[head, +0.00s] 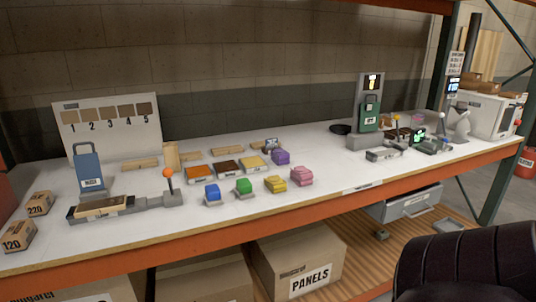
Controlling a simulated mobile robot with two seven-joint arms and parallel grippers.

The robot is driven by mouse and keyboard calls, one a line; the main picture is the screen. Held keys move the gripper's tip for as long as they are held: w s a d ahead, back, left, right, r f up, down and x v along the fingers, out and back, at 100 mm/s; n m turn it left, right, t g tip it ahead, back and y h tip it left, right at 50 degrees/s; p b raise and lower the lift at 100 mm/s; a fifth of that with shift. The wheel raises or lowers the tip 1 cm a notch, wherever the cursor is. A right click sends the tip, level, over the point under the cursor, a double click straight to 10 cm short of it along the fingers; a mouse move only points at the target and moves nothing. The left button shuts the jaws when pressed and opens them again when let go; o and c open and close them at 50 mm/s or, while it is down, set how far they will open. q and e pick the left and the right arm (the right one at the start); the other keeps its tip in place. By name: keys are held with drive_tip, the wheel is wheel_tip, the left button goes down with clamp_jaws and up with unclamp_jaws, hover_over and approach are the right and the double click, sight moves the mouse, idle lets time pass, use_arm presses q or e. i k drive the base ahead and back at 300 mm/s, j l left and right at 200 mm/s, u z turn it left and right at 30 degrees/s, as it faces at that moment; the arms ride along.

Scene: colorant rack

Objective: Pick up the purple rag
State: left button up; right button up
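A small purple bundle (281,157), which looks like the purple rag, sits on the white benchtop (335,152) near the middle of the head view. It lies just right of a tray with a yellow block (253,163) and behind the yellow and pink bundles. Its top and front show clearly. Neither of my grippers is in view.
Blue (212,191), green (243,185), yellow (275,184) and pink (302,175) bundles line the front. A lever device (169,185) stands at left, a green device (369,113) at back right. A black padded thing (468,265) is at lower right. Benchtop right of the pink bundle is clear.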

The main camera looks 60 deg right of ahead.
sight(280, 156)
drive_tip(key=z, duration=1.9)
